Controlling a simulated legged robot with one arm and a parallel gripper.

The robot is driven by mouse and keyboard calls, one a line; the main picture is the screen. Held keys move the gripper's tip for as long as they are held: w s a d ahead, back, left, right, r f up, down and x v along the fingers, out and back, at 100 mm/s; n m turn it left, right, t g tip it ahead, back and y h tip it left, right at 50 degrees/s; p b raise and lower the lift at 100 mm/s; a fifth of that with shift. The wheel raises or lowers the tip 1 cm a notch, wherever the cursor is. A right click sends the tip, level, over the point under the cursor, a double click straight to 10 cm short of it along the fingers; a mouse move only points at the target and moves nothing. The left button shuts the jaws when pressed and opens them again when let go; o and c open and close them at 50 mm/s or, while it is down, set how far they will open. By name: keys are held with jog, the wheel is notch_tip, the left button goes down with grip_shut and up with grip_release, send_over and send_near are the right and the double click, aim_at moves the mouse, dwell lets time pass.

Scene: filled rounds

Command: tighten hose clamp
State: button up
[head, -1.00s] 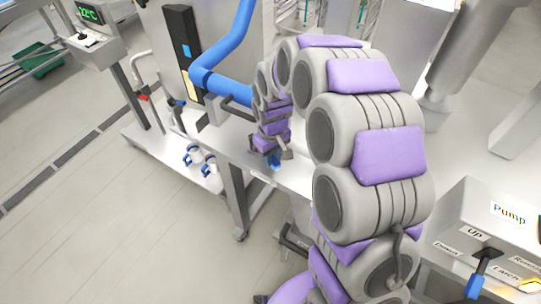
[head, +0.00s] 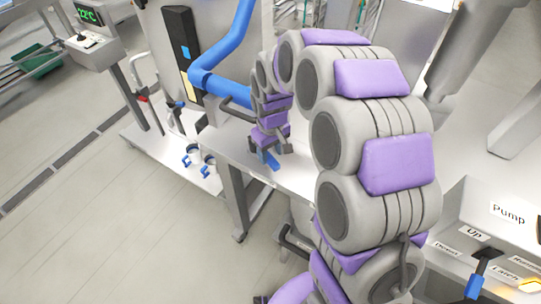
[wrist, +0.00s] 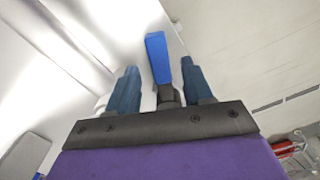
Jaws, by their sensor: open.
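My gripper (wrist: 157,88) shows in the wrist view with its two dark blue fingers apart. A bright blue lever-like handle (wrist: 157,58) on a dark round base stands between the fingers, with a gap visible on the finger sides. I take it for the clamp's handle; the clamp's body is hidden. In the head view the blue handle (head: 270,160) shows just below the end of my arm, at the edge of the white table (head: 300,180). My fingers are too small to make out there.
A large blue hose (head: 222,82) runs behind my arm. White containers with blue handles (head: 193,156) stand on a low shelf at left. A pump box (head: 490,235) with a blue-tipped lever is at right. The floor at left is clear.

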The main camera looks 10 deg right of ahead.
notch_tip(320, 180, up, 15)
jog(key=shift+f, duration=0.15)
